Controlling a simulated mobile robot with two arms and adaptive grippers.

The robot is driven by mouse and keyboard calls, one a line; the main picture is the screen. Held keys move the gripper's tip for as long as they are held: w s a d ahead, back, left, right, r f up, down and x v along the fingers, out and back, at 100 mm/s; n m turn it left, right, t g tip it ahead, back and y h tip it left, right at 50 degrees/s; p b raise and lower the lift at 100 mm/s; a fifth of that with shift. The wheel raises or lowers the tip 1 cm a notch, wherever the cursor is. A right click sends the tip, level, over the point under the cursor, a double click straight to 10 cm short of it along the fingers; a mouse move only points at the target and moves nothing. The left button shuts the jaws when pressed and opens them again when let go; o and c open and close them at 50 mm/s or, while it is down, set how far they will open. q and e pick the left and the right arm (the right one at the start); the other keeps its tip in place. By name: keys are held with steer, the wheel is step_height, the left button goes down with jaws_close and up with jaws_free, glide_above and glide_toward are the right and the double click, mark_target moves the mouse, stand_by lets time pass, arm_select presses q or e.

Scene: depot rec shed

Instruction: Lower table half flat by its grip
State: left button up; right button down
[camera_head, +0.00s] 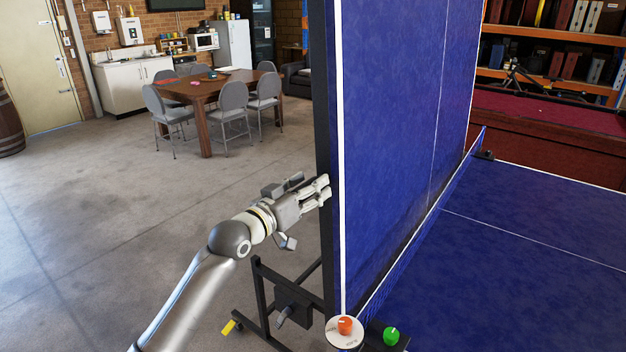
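One blue table half (395,130) stands upright, with white lines and a dark edge frame along its left side. The other blue half (540,240) lies flat at the right, with a net (425,225) along the joint. My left gripper (322,190) is at the upright half's dark left edge, about mid-height, with its fingertips against or just in front of it. Whether the fingers close on a grip there cannot be made out. No separate grip shows clearly. My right gripper is not in view.
A dark wheeled undercarriage (292,302) with a yellow tab (228,327) stands below my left arm. The floor at left is clear up to a dining table (209,92) with grey chairs.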

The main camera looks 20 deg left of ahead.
arm_select(q)
steer(key=shift+x, duration=0.75)
jaws_close()
